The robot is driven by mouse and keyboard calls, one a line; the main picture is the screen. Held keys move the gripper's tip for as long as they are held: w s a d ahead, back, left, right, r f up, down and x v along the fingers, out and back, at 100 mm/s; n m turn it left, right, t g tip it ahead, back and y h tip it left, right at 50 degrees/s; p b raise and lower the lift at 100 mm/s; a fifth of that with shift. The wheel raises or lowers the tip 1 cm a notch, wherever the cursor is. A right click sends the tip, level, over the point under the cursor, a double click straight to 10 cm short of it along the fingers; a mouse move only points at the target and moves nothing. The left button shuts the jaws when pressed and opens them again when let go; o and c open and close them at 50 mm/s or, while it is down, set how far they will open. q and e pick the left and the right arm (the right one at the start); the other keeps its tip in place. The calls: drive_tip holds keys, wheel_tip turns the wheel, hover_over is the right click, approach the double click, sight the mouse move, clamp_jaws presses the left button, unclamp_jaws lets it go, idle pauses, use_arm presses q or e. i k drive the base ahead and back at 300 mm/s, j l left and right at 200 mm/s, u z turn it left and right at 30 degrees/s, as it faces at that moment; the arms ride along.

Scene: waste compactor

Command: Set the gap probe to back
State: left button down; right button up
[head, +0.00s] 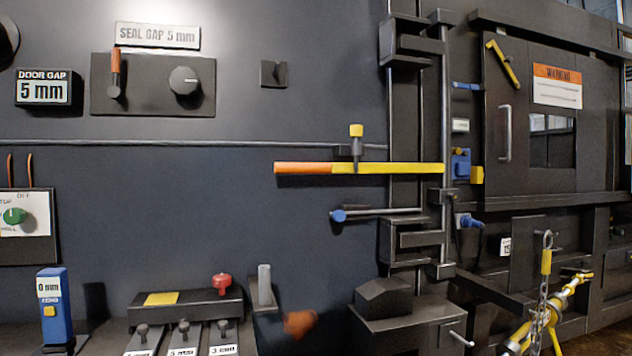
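No part is labelled as the gap probe. A "DOOR GAP 5 mm" display (44,91) is to the left. A blue device (54,312) reading "0 mm", with a yellow button, stands upright at lower left. Neither of my grippers is in view.
A long yellow bar with an orange grip (303,168) sticks out in front of the wall. A block (185,306) has several labelled slides. A green dial (14,216) is at left. A chain (541,300) hangs at lower right by a closed door (515,110).

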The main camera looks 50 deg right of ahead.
sight(338, 215)
drive_tip(key=z, duration=1.9)
